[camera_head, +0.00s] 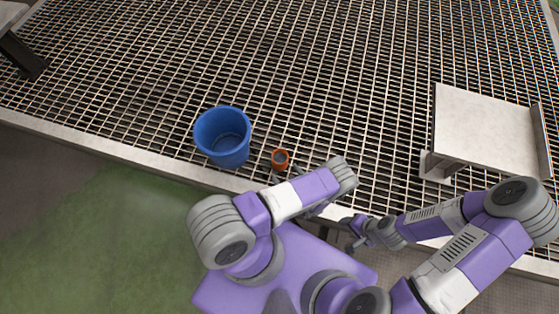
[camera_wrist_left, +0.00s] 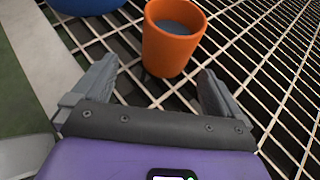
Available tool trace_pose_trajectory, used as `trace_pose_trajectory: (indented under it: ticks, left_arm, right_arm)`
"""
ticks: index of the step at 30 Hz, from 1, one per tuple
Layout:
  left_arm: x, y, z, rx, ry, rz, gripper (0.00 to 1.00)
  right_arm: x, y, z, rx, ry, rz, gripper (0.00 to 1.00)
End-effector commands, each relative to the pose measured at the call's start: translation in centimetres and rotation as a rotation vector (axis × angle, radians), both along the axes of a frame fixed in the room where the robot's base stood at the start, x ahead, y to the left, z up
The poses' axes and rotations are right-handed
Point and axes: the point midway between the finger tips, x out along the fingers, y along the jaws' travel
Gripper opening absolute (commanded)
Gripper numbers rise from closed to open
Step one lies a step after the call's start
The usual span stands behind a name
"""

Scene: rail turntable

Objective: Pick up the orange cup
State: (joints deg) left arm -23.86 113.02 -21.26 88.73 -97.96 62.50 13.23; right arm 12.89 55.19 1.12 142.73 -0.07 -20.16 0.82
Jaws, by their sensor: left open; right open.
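The orange cup (camera_head: 280,158) stands upright on the metal grating, just right of a blue bucket, in the head view. In the left wrist view the cup (camera_wrist_left: 171,48) is ahead of my left gripper (camera_wrist_left: 159,68), roughly between the fingertips' lines, and its inside looks grey. My left gripper is open and empty, with a finger on either side of the view; it also shows in the head view (camera_head: 288,174), close to the near side of the cup and partly hidden by my arm. My right gripper (camera_head: 351,232) is open and empty near the platform's front edge, away from the cup.
The blue bucket (camera_head: 222,137) stands close to the cup's left; its edge shows in the left wrist view (camera_wrist_left: 86,4). A pale metal plate structure (camera_head: 485,128) is at the right. The grating (camera_head: 300,60) behind the cup is clear. A pale rim (camera_head: 110,146) borders the grating.

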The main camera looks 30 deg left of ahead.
Motion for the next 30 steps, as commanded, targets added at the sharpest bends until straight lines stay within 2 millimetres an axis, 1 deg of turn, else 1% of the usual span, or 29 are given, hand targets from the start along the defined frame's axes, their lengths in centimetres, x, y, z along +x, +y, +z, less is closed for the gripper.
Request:
trace_pose_trajectory:
  ticks: [1, 5, 11, 16, 19, 23, 29, 30]
  left_arm:
    - [0.4, 0.0, -0.6, 0.023, -0.019, -0.041, 1.00]
    - [1.5, 0.2, -0.8, 0.044, -0.052, -0.089, 1.00]
    - [2.8, 1.9, -1.6, 0.044, -0.053, -0.088, 1.00]
    - [4.0, 3.8, -2.9, 0.044, -0.052, -0.086, 1.00]
    - [4.8, 4.8, -3.3, 0.044, -0.052, -0.086, 1.00]
    - [5.2, 5.3, -3.4, 0.043, -0.051, -0.088, 1.00]
    - [5.2, 5.3, -3.4, 0.043, -0.050, -0.088, 1.00]
    - [5.2, 5.3, -3.4, 0.043, -0.050, -0.088, 0.94]
  right_arm:
    - [0.0, 0.0, -0.6, 0.000, 0.001, 0.000, 0.53]
    - [0.0, 0.0, -1.0, 0.000, 0.001, 0.001, 0.53]
    - [0.0, 0.0, -1.9, 0.000, 0.001, 0.000, 0.53]
    - [0.0, 0.0, -3.2, 0.000, 0.001, 0.000, 0.53]
    - [0.0, 0.0, -3.6, 0.000, 0.001, 0.000, 0.53]
    - [0.0, 0.0, -3.8, 0.000, 0.001, 0.000, 0.53]
    - [0.0, 0.0, -3.7, 0.000, 0.001, 0.000, 0.53]
    - [0.0, 0.0, -3.7, 0.000, 0.001, 0.000, 0.53]
